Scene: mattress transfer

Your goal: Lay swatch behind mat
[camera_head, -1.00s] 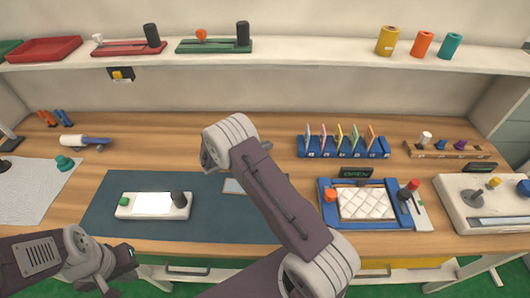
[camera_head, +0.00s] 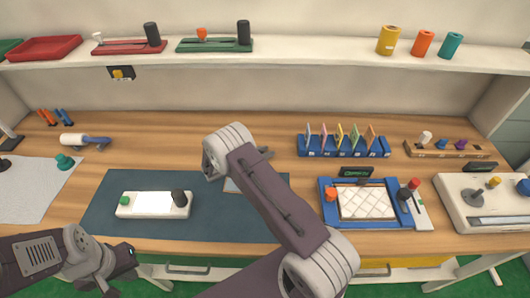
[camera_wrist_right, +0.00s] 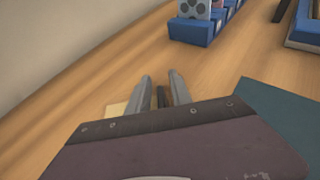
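A dark teal mat (camera_head: 105,218) lies on the front of the wooden desk, and its corner shows in the right wrist view (camera_wrist_right: 282,115). A pale flat piece (camera_wrist_right: 118,108), perhaps the swatch, shows beside my right fingers on the wood, mostly hidden by the gripper body. Another light flat piece (camera_head: 231,186) peeks out on the mat, partly hidden by my arm. My left gripper (camera_head: 128,252) is low at the front left; its fingers are unclear.
A white device (camera_head: 153,204) stands on the mat. A blue rack (camera_head: 343,147) with several upright coloured cards stands behind right. A blue frame (camera_head: 375,221) with a quilted white pad is right of the mat. Bare wood (camera_head: 180,140) is free behind the mat.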

